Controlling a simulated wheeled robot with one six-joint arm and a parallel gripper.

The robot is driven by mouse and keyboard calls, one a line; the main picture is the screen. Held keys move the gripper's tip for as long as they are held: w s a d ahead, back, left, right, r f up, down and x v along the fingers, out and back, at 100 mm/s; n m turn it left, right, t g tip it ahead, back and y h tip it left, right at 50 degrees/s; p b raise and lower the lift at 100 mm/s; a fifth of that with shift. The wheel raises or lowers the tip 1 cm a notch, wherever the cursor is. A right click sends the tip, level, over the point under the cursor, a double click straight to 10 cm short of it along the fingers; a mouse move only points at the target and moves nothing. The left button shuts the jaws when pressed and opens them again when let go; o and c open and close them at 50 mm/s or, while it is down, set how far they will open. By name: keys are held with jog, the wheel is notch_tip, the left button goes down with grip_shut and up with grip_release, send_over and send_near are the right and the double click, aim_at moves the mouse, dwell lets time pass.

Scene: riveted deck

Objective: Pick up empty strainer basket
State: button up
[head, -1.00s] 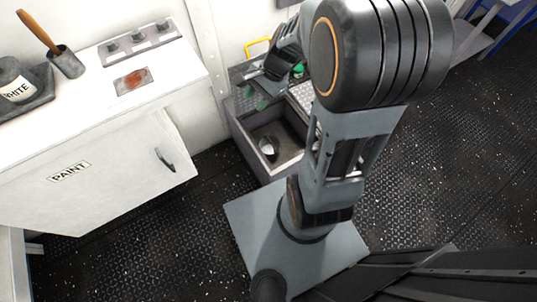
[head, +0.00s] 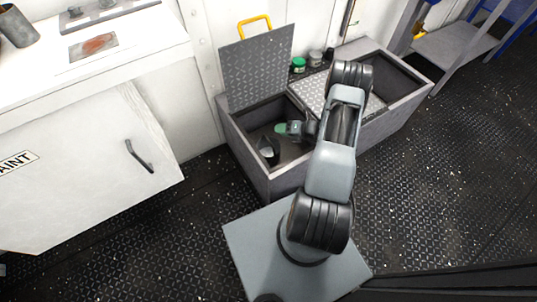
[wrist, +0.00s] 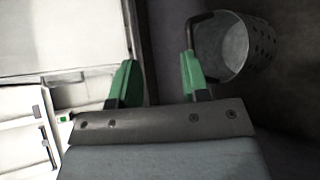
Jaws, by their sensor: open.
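The strainer basket (head: 268,150) is a small grey cup inside the open left compartment of the floor box (head: 262,170). In the wrist view the perforated basket (wrist: 228,50) is at the upper right, its visible inside bare, with a dark bar handle (wrist: 191,32) at its left rim. My gripper (head: 284,128) is low in the compartment beside the basket. In the wrist view its green fingertips (wrist: 159,76) are apart with nothing gripped between them. The right fingertip is close to the handle; I cannot tell if they touch.
A raised tread-plate lid (head: 255,70) with a yellow handle (head: 255,26) stands behind the left compartment. Several jars (head: 315,58) stand behind the box. A white paint cabinet (head: 90,160) is at left. A shelf (head: 452,46) is at right. Dark floor lies in front.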

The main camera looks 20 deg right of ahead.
jog(key=shift+w+a+f+b, duration=0.6)
jog(key=shift+w+a+f, duration=0.25)
jog(key=shift+f, duration=0.45)
jog(key=shift+w+a+f+b, duration=0.6)
jog(key=shift+w+a+f, duration=0.2)
jog(key=shift+f, duration=0.45)
jog(key=shift+w+a+f+b, duration=0.6)
jog(key=shift+w+a+f, duration=0.25)
jog(key=shift+f, duration=0.45)
jog(key=shift+s, duration=0.1)
grip_shut()
